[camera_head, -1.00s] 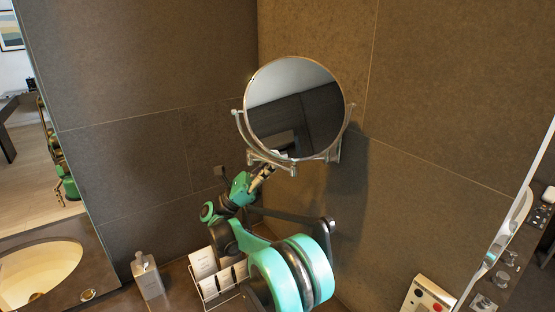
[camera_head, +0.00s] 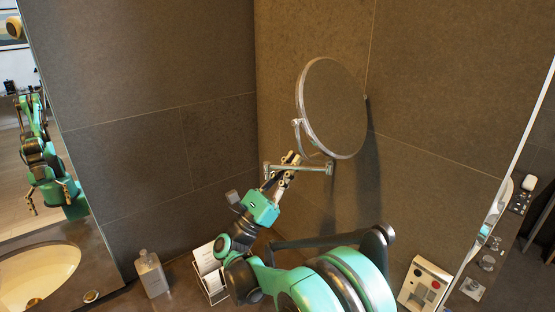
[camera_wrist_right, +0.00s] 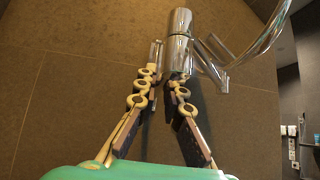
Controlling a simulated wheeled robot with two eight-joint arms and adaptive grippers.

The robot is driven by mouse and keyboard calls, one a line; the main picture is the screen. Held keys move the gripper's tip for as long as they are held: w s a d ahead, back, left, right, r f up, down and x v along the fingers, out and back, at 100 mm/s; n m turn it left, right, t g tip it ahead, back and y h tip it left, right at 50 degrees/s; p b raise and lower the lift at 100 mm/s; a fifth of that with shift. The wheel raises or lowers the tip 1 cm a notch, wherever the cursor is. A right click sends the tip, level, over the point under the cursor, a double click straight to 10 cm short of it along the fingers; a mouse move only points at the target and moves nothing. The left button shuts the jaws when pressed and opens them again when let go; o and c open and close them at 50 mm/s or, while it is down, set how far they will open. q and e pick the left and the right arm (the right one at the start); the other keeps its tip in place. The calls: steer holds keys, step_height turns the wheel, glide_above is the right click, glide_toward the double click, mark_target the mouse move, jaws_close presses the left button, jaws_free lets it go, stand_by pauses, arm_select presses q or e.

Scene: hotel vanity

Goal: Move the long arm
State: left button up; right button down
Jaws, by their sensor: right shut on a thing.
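A round mirror (camera_head: 335,108) in a chrome ring hangs near the wall corner, its face turned to the right side of the view. Below it, a long chrome arm (camera_head: 312,168) runs roughly level from its wall side at the right to a joint at the left. My right gripper (camera_head: 287,163) is shut on the long arm near its left end. In the right wrist view, the chrome joint (camera_wrist_right: 179,42) stands at the fingertips (camera_wrist_right: 166,76), with a curved chrome bracket beside it. Fingers partly hide the exact contact. My left gripper is not directly in view.
A sink (camera_head: 40,272) is at the left. A white panel with buttons (camera_head: 426,284) is at the right. Tiled walls close in behind the mirror.

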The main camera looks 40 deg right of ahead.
mark_target(300, 169)
steer(key=s+n+t, duration=0.1)
steer(key=t, duration=0.2)
steer(key=s+n+t, duration=0.1)
steer(key=s+t, duration=0.1)
steer(key=t, duration=0.1)
steer(key=shift+d+p, duration=0.15)
steer(key=shift+p, duration=0.15)
steer(key=shift+s+d+n+t+y+p, duration=0.1)
steer(key=shift+s+n+t+y, duration=0.3)
steer(key=shift+t, duration=0.45)
steer(key=shift+s+d+n+t+y+p, duration=0.1)
steer(key=shift+s+d+n+t+y, duration=0.2)
steer(key=shift+n+t, duration=0.4)
steer(key=shift+s+a+n+t+y+p, duration=0.1)
steer(key=shift+s+n+t+y, duration=0.2)
steer(key=shift+t, duration=0.65)
steer(key=shift+s+t, duration=0.1)
steer(key=shift+t, duration=0.2)
steer(key=c, duration=1.6)
jaws_free()
steer(key=shift+d, duration=0.1)
steer(key=shift+v, duration=3.75)
